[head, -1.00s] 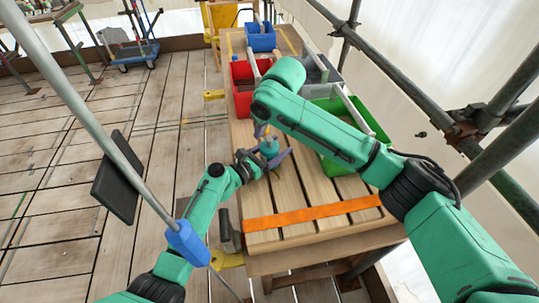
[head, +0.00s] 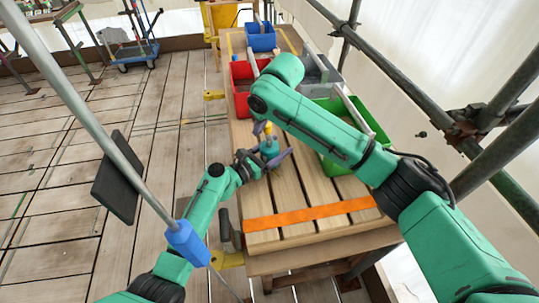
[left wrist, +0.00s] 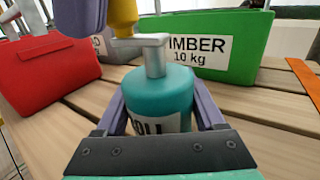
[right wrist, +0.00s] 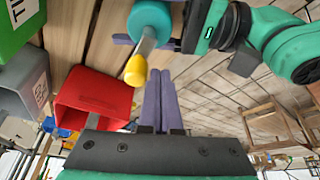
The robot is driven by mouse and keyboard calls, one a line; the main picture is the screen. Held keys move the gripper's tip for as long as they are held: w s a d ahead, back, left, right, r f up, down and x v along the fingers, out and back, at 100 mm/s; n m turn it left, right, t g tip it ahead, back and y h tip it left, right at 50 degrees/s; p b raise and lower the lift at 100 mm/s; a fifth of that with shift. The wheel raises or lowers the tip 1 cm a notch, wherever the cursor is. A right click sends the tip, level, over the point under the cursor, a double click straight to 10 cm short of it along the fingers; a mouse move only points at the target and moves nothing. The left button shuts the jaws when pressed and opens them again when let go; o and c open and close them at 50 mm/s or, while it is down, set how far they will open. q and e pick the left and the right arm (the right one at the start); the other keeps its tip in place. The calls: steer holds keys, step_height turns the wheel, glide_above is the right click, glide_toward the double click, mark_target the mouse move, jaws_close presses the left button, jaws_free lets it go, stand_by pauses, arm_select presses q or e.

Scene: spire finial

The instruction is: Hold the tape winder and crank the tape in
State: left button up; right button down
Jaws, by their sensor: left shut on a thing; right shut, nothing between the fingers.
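The teal tape winder (head: 270,149) stands upright on the slatted bench, with a grey crank (left wrist: 155,52) and a yellow knob (left wrist: 124,14) on top. My left gripper (left wrist: 160,115) is shut on the winder's body, one purple finger on each side. My right gripper (right wrist: 160,98) has its fingers together with nothing between them. They are beside the yellow knob, which also shows in the right wrist view (right wrist: 135,70); whether they touch it I cannot tell. In the head view my right arm partly hides this spot.
A red bin (head: 243,85), a green bin (head: 372,122) labelled timber, a grey bin (head: 322,72) and a blue bin (head: 261,38) stand along the bench. An orange strip (head: 310,214) crosses its near end. Scaffold poles (head: 440,90) run along the right.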

step_height(320, 180, up, 7)
steer(key=shift+f, duration=0.2)
stand_by(0.3)
steer(key=shift+s+a+f, duration=0.1)
steer(key=shift+s+f, duration=0.15)
steer(key=shift+f, duration=0.4)
steer(key=shift+s+f, duration=0.25)
steer(key=shift+f, duration=0.45)
steer(key=shift+s+a+f, duration=0.1)
steer(key=shift+s+f, duration=0.15)
steer(key=shift+f, duration=0.4)
steer(key=shift+f, duration=0.1)
stand_by(1.0)
step_height(320, 180, down, 3)
steer(key=shift+r, duration=0.1)
stand_by(0.5)
steer(key=shift+w+d, duration=0.1)
steer(key=shift+w, duration=0.05)
